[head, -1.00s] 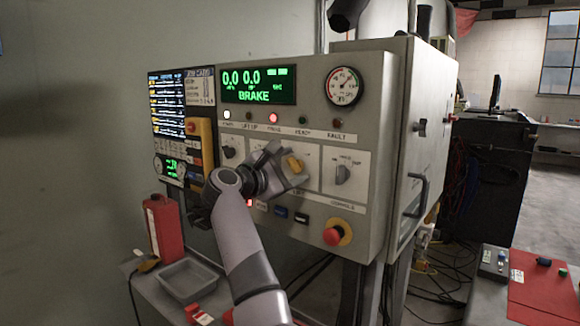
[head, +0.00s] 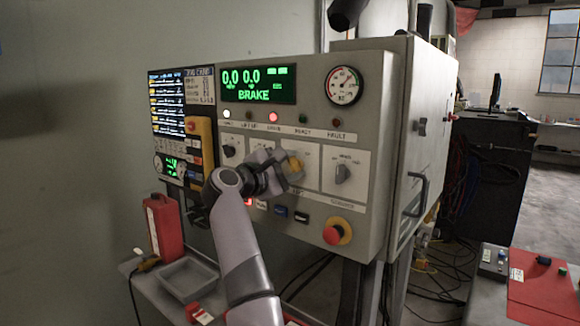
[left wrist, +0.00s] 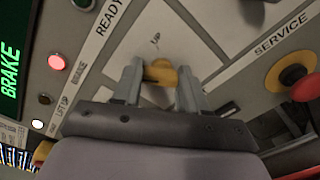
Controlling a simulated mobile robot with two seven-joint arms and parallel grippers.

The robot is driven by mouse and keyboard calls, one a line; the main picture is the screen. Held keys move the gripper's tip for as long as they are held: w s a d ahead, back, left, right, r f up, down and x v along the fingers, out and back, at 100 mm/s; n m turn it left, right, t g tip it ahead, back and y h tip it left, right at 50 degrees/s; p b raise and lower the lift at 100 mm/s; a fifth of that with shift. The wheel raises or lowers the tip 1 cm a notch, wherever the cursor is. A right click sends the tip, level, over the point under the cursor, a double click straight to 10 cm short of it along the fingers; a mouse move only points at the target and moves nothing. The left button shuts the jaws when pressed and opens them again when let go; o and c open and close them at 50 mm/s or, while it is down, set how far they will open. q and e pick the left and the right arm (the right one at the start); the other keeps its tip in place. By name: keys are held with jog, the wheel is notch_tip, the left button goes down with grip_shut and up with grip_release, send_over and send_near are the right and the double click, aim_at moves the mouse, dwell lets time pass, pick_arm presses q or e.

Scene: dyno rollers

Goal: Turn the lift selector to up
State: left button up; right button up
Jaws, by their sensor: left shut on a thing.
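The lift selector, a yellow knob (head: 295,163) on a light plate of the grey control panel (head: 330,225), is partly hidden by my left gripper (head: 288,166). My left gripper is shut on the knob, one finger on each side of it. In the left wrist view, the knob (left wrist: 160,72) shows between the two fingertips (left wrist: 156,85), with a small "UP" mark on the plate just above it. The exact pointing direction of the knob is hard to tell. My right gripper is not in view.
A grey knob (head: 343,173) sits to the right, a red stop button (head: 334,234) below it. The display (head: 259,84) reads BRAKE. A white lamp (head: 227,113) and a red lamp (head: 273,117) are lit. A red box (head: 165,226) and tray (head: 187,279) stand below.

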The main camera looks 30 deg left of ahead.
pick_arm(q)
jog(key=m, duration=0.7)
jog(key=shift+f, duration=0.15)
jog(key=m+p, duration=0.1)
jog(key=m, duration=0.6)
jog(key=shift+d, duration=0.1)
dwell(0.4)
jog(key=o, duration=1.1)
jog(key=shift+c, duration=0.2)
jog(key=s+b, duration=0.1)
jog(key=s, duration=0.6)
jog(key=shift+a, duration=0.25)
jog(key=shift+s, duration=0.1)
